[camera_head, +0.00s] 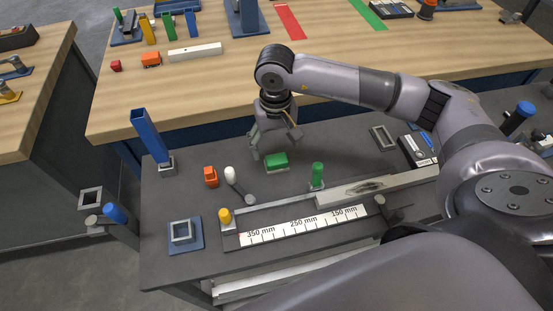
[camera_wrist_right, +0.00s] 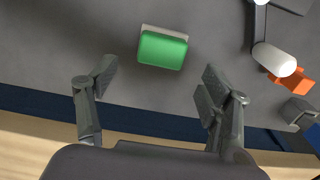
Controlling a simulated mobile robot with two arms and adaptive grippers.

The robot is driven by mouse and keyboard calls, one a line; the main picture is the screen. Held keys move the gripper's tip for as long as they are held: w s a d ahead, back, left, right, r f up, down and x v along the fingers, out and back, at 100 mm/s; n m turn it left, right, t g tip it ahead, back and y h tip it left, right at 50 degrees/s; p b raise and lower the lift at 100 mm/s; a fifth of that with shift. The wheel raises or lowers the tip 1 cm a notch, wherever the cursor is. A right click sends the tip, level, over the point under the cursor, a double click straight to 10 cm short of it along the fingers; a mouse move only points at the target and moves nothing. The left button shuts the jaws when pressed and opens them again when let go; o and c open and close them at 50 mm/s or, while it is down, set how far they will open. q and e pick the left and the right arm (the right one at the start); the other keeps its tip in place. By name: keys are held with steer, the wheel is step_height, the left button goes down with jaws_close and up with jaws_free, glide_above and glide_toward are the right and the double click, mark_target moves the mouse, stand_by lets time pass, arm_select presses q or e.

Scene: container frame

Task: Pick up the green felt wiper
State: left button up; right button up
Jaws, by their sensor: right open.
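The green felt wiper (camera_head: 277,161) is a small block with a green body and a pale edge, lying on the dark grey work surface (camera_head: 205,243) in the head view. It also shows in the right wrist view (camera_wrist_right: 162,50), just beyond the fingertips and between their lines. My right gripper (camera_head: 272,150) hangs down close above and behind the wiper. In the right wrist view its two fingers (camera_wrist_right: 158,80) are spread apart with nothing between them. My left gripper is in neither view.
A white-headed lever (camera_head: 230,174) and an orange block (camera_head: 210,177) stand left of the wiper. A green-topped post (camera_head: 317,175) stands to its right. A ruler (camera_head: 300,226) lies in front. A wooden bench (camera_head: 120,100) is behind.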

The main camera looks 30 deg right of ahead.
mark_target(276, 158)
steer(key=shift+s+f+p, duration=0.15)
steer(key=shift+f+p, duration=0.15)
steer(key=shift+f, duration=0.05)
steer(key=f, duration=0.1)
steer(key=f+p, duration=0.1)
steer(key=f, duration=0.1)
steer(key=shift+s+a+f, duration=0.1)
steer(key=shift+s+f, duration=0.15)
steer(key=shift+f, duration=0.05)
steer(key=shift+f+p, duration=0.3)
steer(key=shift+f, duration=0.2)
steer(key=c, duration=1.2)
